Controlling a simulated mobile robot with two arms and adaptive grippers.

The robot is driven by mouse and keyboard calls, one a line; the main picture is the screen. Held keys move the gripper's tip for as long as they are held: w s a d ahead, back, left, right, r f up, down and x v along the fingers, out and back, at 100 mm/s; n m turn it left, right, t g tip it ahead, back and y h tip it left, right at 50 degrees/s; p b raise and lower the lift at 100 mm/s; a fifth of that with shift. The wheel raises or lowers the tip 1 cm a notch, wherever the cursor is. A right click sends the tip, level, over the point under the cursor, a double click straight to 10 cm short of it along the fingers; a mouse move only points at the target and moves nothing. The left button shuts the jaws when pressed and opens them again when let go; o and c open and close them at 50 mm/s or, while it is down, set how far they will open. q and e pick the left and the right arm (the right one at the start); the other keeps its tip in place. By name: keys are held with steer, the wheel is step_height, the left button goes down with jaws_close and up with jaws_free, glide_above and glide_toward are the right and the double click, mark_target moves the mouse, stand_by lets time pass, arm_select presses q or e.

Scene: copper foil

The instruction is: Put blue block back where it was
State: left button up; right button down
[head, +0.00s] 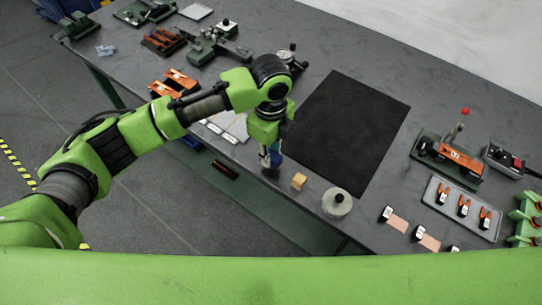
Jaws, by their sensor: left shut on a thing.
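My left gripper (271,168) points down at the front edge of the grey table, left of the black mat. It is shut on the blue block (275,159). Only a small patch of blue shows between and behind the fingers. I cannot tell whether the block touches the table. A small orange-yellow block (299,180) stands just to the right of the gripper, apart from it. My right gripper is not in view.
The black mat (350,130) is bare. A round grey weight (336,202) stands at its front edge. A green fixture with a red-knobbed lever (451,155) and a clip tray (462,208) stand at right.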

arm_select(q)
step_height(320, 180, down, 2)
steer(key=shift+s+f+p, duration=0.1)
steer(key=shift+f+p, duration=0.05)
steer(key=shift+p, duration=0.25)
steer(key=shift+f, duration=0.2)
steer(key=shift+f, duration=0.2)
steer(key=o, duration=1)
steer(key=shift+o, duration=0.2)
steer(key=shift+r, duration=0.1)
step_height(320, 180, up, 12)
steer(key=b, duration=0.2)
steer(key=shift+r+b, duration=0.1)
steer(key=shift+b, duration=0.2)
